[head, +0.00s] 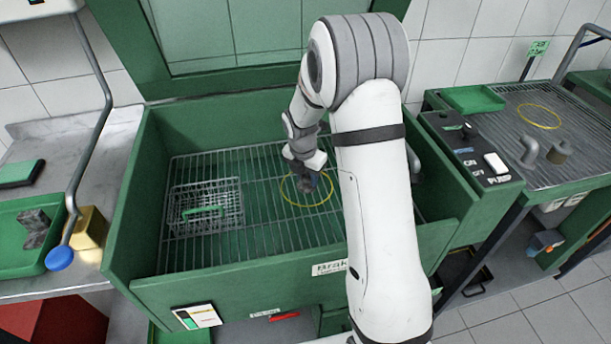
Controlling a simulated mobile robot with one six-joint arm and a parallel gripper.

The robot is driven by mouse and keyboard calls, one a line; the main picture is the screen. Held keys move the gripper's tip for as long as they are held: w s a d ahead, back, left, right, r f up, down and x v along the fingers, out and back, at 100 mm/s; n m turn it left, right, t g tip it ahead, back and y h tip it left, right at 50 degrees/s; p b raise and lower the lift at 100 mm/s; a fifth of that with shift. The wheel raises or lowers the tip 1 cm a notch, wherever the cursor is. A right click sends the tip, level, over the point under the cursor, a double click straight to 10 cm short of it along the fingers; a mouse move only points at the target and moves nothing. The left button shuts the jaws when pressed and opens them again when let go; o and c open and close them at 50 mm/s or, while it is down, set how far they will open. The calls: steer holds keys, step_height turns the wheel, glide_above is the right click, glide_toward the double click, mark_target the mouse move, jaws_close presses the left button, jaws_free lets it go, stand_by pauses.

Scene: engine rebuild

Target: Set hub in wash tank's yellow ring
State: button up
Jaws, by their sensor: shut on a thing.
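The green wash tank (150,205) stands open in the middle of the head view, with a wire rack as its floor. A yellow ring (293,203) lies on the rack, right of the tank's middle. My gripper (311,175) reaches down into the tank over the ring's far part. It is shut on the hub (305,186), a small dark grey piece that shows partly below the fingers. The hub appears within the ring's outline; I cannot tell whether it touches the rack. My white arm hides part of the tank's right side.
A wire basket (205,207) with a green handle sits on the rack's left. A switch panel (470,150) is on the tank's right. Further right, a ribbed drain table (545,165) holds another yellow ring (539,116) and grey parts. A green tray (30,250) and brass block (90,228) stand left.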

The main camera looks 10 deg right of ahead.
mark_target(304, 179)
steer(key=o, duration=1.2)
steer(key=shift+c, duration=0.2)
step_height(304, 179, up, 11)
steer(key=s+a+p, duration=0.1)
steer(key=s+r+m, duration=0.4)
steer(key=s+m, duration=0.9)
steer(key=s+r+m+t+y, duration=0.1)
steer(key=s+r+m, duration=0.3)
steer(key=s+m, duration=1)
steer(key=shift+d, duration=0.3)
steer(key=shift+r, duration=0.1)
